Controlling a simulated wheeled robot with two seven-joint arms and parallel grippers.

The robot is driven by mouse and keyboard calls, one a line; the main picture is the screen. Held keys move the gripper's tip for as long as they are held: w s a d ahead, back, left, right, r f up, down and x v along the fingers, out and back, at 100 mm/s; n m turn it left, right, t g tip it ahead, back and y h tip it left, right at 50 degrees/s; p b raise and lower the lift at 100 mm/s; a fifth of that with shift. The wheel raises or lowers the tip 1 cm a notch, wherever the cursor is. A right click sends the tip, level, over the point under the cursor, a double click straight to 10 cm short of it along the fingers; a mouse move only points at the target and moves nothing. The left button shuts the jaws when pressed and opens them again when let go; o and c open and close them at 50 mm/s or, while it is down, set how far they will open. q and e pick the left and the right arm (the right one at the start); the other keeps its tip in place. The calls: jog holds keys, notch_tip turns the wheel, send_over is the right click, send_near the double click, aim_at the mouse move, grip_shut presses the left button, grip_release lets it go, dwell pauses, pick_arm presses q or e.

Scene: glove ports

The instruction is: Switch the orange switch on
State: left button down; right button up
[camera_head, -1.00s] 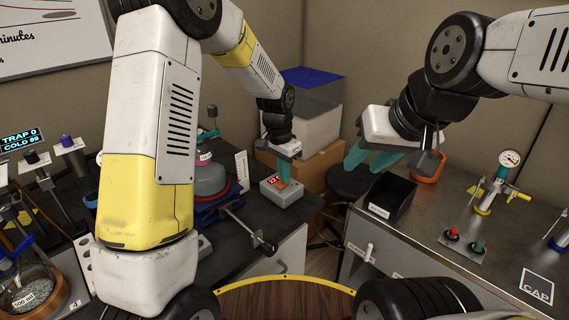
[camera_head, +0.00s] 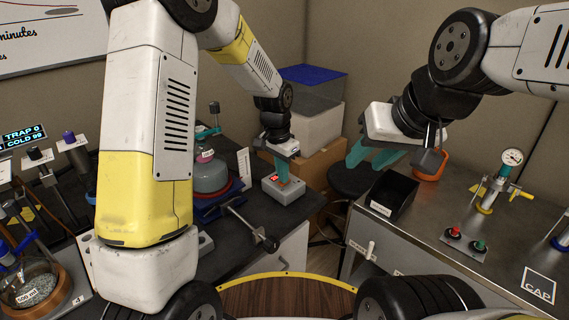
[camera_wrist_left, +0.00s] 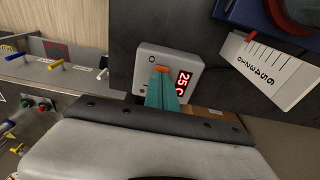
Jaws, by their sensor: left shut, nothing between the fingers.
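The orange switch (camera_wrist_left: 162,68) sits on top of a small light-grey box (camera_wrist_left: 148,55) with a red digital display (camera_wrist_left: 182,83). In the head view the box (camera_head: 284,193) stands on the dark bench, and the switch is hidden behind the fingers. My left gripper (camera_wrist_left: 158,76) is shut and empty, pointing down at the box. Its teal fingertips are at the switch, overlapping its near edge; I cannot tell whether they touch it. My right gripper (camera_head: 362,160) is open and empty, above the right side, far from the box.
A round flask (camera_head: 210,175) on a blue stand and a clamp rod (camera_head: 245,222) are left of the box. A white scale card (camera_wrist_left: 268,70) stands near it. A black bin (camera_head: 388,197) and red and green buttons (camera_head: 466,240) are on the right bench.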

pick_arm(q)
notch_tip(320, 180, up, 14)
jog(key=s+a, duration=0.1)
dwell(0.5)
jog(key=shift+s+a, duration=0.15)
